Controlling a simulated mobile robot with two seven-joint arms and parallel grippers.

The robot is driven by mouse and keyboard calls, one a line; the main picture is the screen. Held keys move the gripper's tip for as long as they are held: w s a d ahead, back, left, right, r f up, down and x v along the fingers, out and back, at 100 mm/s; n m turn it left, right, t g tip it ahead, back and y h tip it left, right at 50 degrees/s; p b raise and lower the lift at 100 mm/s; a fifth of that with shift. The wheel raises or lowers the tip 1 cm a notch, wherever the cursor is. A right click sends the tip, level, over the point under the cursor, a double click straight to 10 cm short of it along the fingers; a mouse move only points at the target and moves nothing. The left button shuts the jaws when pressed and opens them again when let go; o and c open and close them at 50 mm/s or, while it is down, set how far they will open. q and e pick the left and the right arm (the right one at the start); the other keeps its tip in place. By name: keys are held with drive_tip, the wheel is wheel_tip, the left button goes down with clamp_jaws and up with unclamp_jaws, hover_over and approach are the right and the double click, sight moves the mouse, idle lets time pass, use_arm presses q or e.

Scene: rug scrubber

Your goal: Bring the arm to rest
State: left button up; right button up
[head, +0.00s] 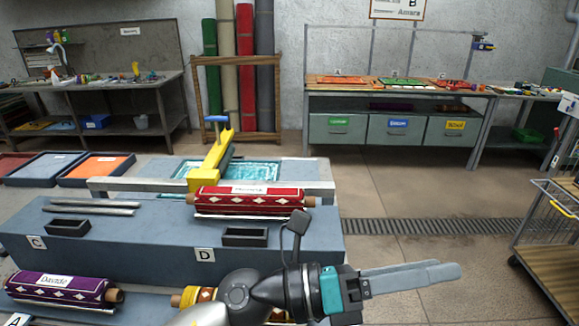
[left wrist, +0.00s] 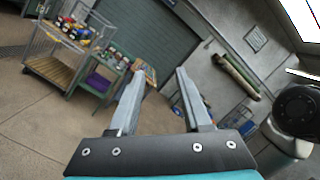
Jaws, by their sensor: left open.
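My left gripper (head: 452,271) is in the lower right of the head view. Its grey fingers stretch to the right over bare floor, beside the blue-grey bench (head: 170,262). In the left wrist view its two fingers (left wrist: 160,85) stand apart with nothing between them. The gripper is open, empty and touching nothing that I can see. My left arm comes in at the bottom of the head view and hides part of a yellow-patterned roll (head: 187,298). My right gripper is not in either view.
A red patterned roll (head: 248,201) lies on the bench behind the arm, and a purple roll (head: 60,288) lies at lower left. A yellow tool (head: 215,158) stands by a water basin (head: 258,171). A wheeled cart (head: 550,225) stands at far right. The floor between is clear.

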use_arm(q)
drive_tip(key=w+a+r+n+t+h, duration=0.1)
drive_tip(key=w+a+r+n+t, duration=0.35)
drive_tip(key=n+t, duration=0.5)
drive_tip(key=w+a+f+n+t+y, duration=0.3)
drive_tip(key=w+a+n+t+y, duration=0.55)
drive_tip(key=n, duration=0.75)
drive_tip(key=s+a+f+n+g+y, duration=0.3)
drive_tip(key=a+f+n+g+y, duration=0.2)
drive_tip(key=a+f+n+y, duration=0.85)
drive_tip(key=s+a+f+n+g+h, duration=0.1)
drive_tip(key=s+a+f+n+g, duration=0.15)
drive_tip(key=s+f+g, duration=0.45)
drive_tip(key=s+a+f+n+g, duration=0.1)
drive_tip(key=s+a+f+g, duration=0.2)
drive_tip(key=s+f, duration=0.8)
drive_tip(key=s+f+g+b, duration=0.1)
drive_tip(key=s+f+b, duration=0.1)
drive_tip(key=f, duration=1)
drive_tip(key=s+f+b, duration=0.2)
drive_tip(key=f+b, duration=0.1)
drive_tip(key=f, duration=1)
drive_tip(key=s+a+f+g+b, duration=0.1)
drive_tip(key=s+a+f+b, duration=0.1)
drive_tip(key=s+f, duration=1.2)
wheel_tip(320, 180, down, 3)
drive_tip(key=shift+f+g+b, duration=0.15)
drive_tip(key=shift+g+b, duration=0.15)
drive_tip(key=shift+b, duration=0.6)
drive_tip(key=shift+s+a, duration=0.1)
